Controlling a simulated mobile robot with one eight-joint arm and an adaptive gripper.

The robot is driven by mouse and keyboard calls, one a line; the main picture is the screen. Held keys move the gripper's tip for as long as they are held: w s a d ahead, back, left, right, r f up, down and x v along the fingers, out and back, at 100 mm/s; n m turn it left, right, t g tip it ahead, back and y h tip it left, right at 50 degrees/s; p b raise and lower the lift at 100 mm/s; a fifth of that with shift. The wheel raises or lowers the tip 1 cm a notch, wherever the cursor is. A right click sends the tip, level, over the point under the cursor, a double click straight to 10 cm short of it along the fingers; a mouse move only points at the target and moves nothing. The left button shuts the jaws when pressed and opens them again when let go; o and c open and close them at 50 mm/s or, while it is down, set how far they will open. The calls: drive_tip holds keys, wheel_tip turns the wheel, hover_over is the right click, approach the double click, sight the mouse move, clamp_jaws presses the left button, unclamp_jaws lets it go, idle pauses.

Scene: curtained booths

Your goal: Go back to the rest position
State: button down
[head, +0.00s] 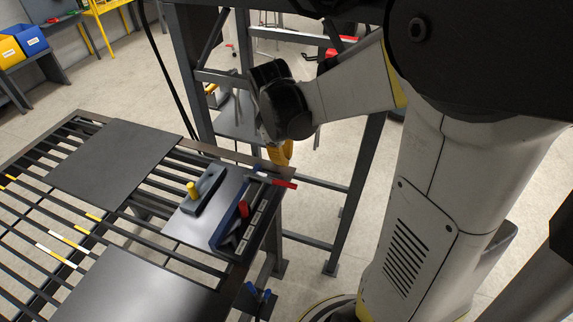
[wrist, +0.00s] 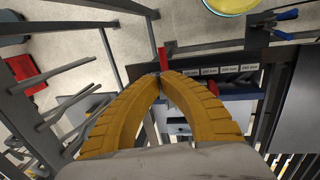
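My gripper (wrist: 162,78) has two curved yellow fingers whose tips come together in the wrist view, with nothing clearly seen between them. In the head view my gripper (head: 281,158) hangs beside the far right corner of the slatted table (head: 163,139), partly hidden by my wrist. A red-ended thing (head: 284,183) lies close below the fingers at that corner. In the wrist view a red piece (wrist: 163,60) shows just beyond the tips; I cannot tell whether they touch it.
A dark blue tray (head: 217,238) with labelled slots holds a red-handled thing. A grey block with a yellow knob (head: 193,189) stands left of it. A grey metal frame (head: 353,190) stands close behind my gripper. Blue-handled pliers (head: 260,293) are beside the table.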

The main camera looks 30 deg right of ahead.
drive_tip(key=s+a+f+m+t+y+b, duration=0.2)
drive_tip(key=s+a+m+t+b, duration=0.4)
drive_tip(key=s+a+b, duration=0.5)
drive_tip(key=shift+s+f+m+b, duration=0.2)
drive_tip(key=shift+f+m+b, duration=0.1)
drive_tip(key=shift+m, duration=0.5)
idle(0.3)
